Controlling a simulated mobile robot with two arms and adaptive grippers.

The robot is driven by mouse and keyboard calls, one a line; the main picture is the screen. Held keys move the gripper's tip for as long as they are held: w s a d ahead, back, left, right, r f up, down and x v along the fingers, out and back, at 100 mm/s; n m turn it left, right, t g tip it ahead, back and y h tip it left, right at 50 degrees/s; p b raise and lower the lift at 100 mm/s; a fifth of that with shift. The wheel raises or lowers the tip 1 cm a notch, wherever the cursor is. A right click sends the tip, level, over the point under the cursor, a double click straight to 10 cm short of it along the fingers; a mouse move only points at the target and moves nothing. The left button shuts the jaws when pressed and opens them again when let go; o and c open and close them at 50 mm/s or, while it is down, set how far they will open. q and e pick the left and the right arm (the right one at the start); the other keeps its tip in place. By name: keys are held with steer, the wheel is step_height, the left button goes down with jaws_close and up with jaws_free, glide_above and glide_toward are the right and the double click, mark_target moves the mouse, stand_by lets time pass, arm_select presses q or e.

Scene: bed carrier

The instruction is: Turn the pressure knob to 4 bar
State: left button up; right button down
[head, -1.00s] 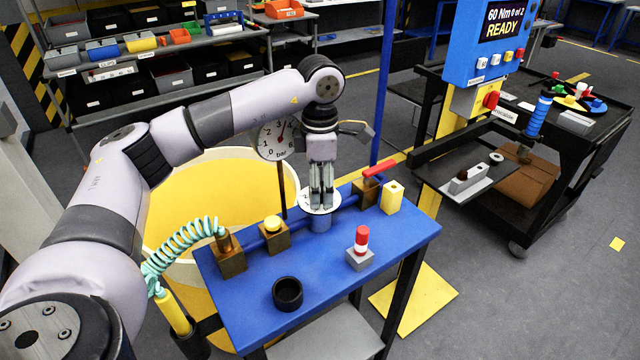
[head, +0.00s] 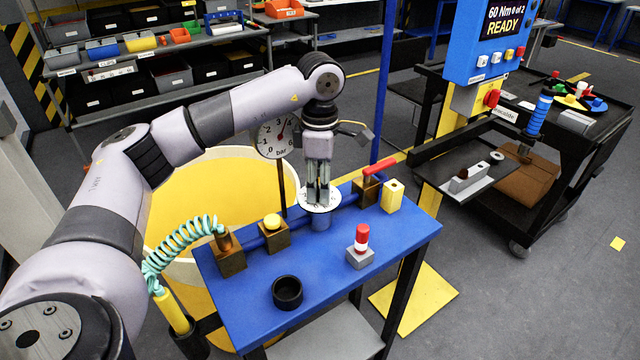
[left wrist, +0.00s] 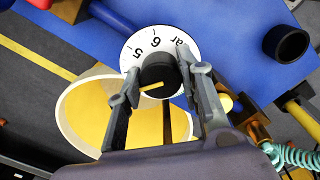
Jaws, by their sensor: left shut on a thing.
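The black pressure knob (left wrist: 157,77) shows in the left wrist view, with a yellow pointer line on top. A white dial ring (left wrist: 136,47) with printed numbers surrounds it; 5, 6 and part of "bar" are legible, while the rest is hidden by my fingers. My left gripper (left wrist: 160,82) is shut on the knob, one finger on each side. In the head view my left gripper (head: 318,195) points down over the dial (head: 321,207) on the blue table.
The blue table (head: 345,290) carries a black ring (head: 287,292), a red-and-white piece on a grey block (head: 361,250), a yellow block (head: 392,197) and a red-handled valve (head: 379,171). A yellow-lined bin (head: 190,215) stands behind. The table's front right is clear.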

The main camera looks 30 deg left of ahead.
arm_select(q)
steer(key=shift+m, duration=0.3)
steer(key=o, duration=1.2)
steer(key=shift+c, duration=0.2)
step_height(320, 180, up, 12)
